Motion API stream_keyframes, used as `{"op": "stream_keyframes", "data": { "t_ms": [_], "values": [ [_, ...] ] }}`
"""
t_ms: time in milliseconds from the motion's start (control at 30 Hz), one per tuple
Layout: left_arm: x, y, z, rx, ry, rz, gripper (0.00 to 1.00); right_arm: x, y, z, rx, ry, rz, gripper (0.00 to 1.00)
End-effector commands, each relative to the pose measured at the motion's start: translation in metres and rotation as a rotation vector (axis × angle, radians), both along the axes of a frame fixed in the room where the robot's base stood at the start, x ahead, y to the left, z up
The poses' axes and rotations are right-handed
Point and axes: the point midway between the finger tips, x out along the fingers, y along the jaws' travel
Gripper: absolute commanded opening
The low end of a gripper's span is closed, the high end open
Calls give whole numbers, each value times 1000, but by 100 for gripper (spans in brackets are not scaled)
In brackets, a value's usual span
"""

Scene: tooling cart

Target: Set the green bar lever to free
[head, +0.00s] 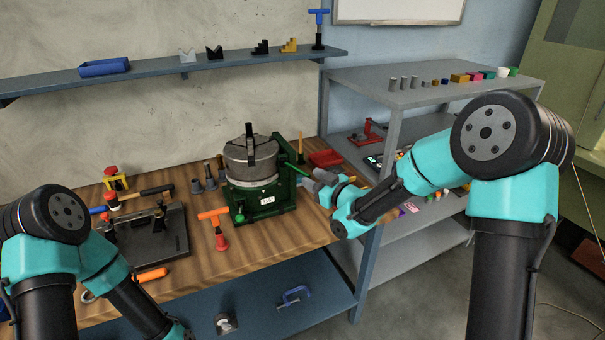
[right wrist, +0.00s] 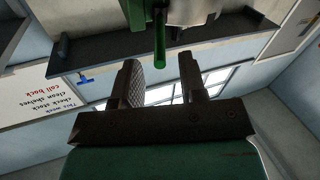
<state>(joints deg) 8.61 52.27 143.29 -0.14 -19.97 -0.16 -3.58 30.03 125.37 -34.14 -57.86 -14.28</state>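The green bar lever (head: 291,161) sticks out from the right side of a green base (head: 262,202) that carries a grey round chuck (head: 250,160). It slants down to the right toward my right gripper (head: 318,184). In the right wrist view the green bar (right wrist: 160,45) comes down from the top, roughly in line with the gap of my right gripper (right wrist: 158,68). The two dark fingers are apart, and I see no contact with the bar. Any setting marks for the lever are not readable. My left arm is at the lower left; its gripper is out of view.
A dark plate with a fixture (head: 160,235) lies left. A red bin (head: 326,158) is behind my right gripper. A grey shelf unit (head: 430,90) with several small blocks stands right.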

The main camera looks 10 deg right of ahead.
Motion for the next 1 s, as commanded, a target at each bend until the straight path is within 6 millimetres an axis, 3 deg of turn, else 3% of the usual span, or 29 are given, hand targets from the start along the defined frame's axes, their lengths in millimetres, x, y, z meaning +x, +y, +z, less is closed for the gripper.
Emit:
{"op": "stream_keyframes", "data": {
  "t_ms": [300, 667, 1000],
  "values": [
    [0, 0, 0, 0, 0, 0, 43, 35, 24, 0, -1, 0, 1, 38],
    [0, 0, 0, 0, 0, 0, 43, 39, 27, 0, -1, 1, 0, 38],
    [0, 0, 0, 0, 0, 0, 43, 39, 27, 0, -1, 1, 0, 8]
  ]
}}
